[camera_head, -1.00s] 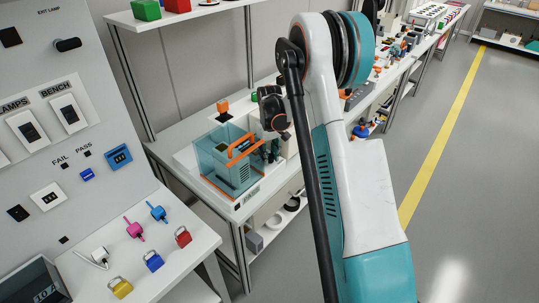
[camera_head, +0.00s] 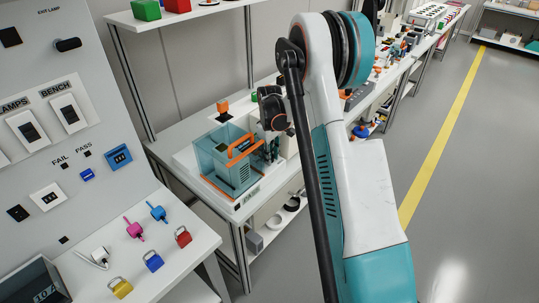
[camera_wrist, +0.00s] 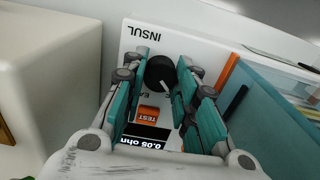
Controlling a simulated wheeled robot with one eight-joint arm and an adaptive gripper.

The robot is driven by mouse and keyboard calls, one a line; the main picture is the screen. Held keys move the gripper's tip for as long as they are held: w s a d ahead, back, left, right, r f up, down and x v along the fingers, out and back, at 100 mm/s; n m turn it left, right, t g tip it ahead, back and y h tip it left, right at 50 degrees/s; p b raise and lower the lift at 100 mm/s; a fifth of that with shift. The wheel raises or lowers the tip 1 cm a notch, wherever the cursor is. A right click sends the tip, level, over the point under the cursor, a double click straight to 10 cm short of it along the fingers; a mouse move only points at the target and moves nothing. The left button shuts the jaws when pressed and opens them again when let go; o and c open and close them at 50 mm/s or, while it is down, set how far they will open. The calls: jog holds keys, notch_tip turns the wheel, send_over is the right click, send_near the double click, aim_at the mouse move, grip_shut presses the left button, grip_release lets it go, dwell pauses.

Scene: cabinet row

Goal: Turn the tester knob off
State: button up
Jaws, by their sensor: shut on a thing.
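The tester in the wrist view is a white panel (camera_wrist: 196,38) with an upside-down INSUL label. Its black round knob (camera_wrist: 160,72) has a white pointer line slanting to the lower right. An orange TEST button (camera_wrist: 149,112) and a dark display (camera_wrist: 146,140) reading 0.05 ohm lie below it. My gripper (camera_wrist: 163,66) has its teal fingers on both sides of the knob and is shut on it. In the head view my gripper (camera_head: 273,150) is small and partly hidden, beside the clear teal box on the bench.
The teal transparent box (camera_wrist: 272,108) with an orange edge stands close right of my fingers; its orange handle (camera_head: 243,146) shows in the head view. A cream block (camera_wrist: 45,70) is at the left of the wrist view. A switch panel (camera_head: 55,120) and shelf post (camera_head: 133,85) stand left. Floor right is clear.

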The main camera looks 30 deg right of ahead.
jog(key=o, duration=1)
jog(key=shift+o, duration=0.2)
notch_tip(320, 180, up, 12)
